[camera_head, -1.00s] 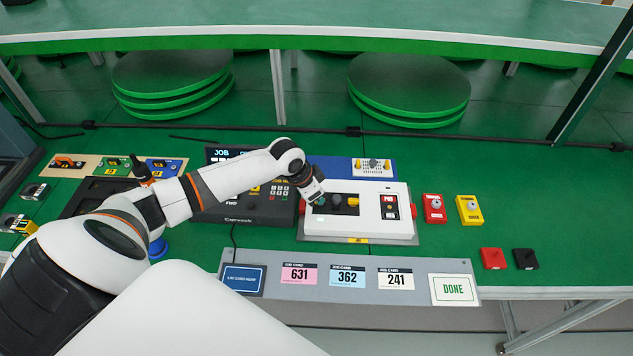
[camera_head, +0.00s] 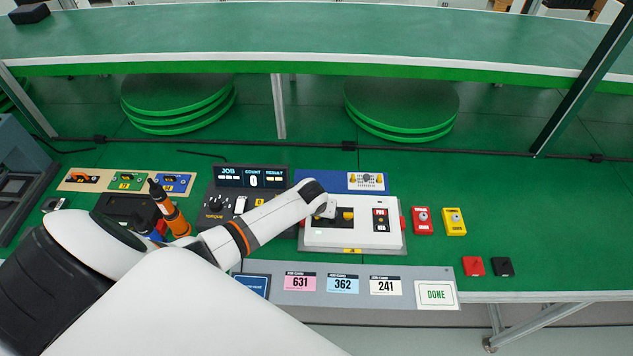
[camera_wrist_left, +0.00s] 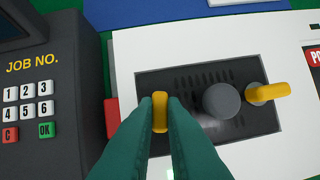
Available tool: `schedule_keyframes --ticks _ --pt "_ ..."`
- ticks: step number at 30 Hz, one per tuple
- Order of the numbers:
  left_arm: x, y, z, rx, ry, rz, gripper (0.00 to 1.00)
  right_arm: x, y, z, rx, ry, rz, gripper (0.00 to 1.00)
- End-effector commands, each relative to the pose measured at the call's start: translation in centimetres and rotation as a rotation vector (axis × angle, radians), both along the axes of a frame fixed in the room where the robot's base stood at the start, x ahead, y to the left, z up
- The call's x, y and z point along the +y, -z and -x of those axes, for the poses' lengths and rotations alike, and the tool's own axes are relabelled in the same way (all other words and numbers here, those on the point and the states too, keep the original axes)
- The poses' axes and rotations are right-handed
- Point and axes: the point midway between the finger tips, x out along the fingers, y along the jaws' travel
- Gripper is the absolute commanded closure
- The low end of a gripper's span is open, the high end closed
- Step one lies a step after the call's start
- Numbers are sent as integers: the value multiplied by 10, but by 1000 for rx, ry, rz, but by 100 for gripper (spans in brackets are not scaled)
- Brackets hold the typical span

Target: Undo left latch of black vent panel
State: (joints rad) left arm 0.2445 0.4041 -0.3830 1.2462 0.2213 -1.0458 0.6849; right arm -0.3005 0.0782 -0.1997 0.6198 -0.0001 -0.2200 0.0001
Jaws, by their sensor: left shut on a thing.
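The black vent panel (camera_wrist_left: 196,78) is set in the top of a white device (camera_wrist_left: 250,40), with rows of slots and a round grey knob (camera_wrist_left: 221,101) in its middle. Its left latch (camera_wrist_left: 160,112) is a yellow lever, and my left gripper (camera_wrist_left: 160,104) is shut on it, one teal finger on each side. The right latch (camera_wrist_left: 270,93) is a yellow lever lying roughly sideways on a grey pivot. In the head view my left gripper (camera_head: 326,210) is over the left part of the panel and its fingertips are hard to see. My right gripper is not in view.
A keypad console (camera_wrist_left: 30,100) stands just left of the device, with a red part (camera_wrist_left: 111,117) at the device's left side. Red (camera_head: 422,221) and yellow (camera_head: 454,221) button boxes stand to its right. A card strip (camera_head: 335,270) lies in front.

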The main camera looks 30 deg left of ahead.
Motion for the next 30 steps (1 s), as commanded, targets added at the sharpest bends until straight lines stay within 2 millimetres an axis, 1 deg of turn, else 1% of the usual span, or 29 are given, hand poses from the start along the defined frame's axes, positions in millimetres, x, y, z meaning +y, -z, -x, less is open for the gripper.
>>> schedule_keyframes --ticks 1,9,25,26,27,30 --pt "-2 -2 0 1 -28 3 100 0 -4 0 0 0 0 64" --pt "-1 -1 -1 1 -122 1 100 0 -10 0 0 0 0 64" --pt "-1 0 -1 0 -146 1 100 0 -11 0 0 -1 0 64" --pt "-1 0 -1 -1 -146 0 88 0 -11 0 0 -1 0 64" --pt "-1 0 -1 -1 -146 0 82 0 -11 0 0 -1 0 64" --pt "-1 0 -1 -1 -145 0 67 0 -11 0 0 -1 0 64"
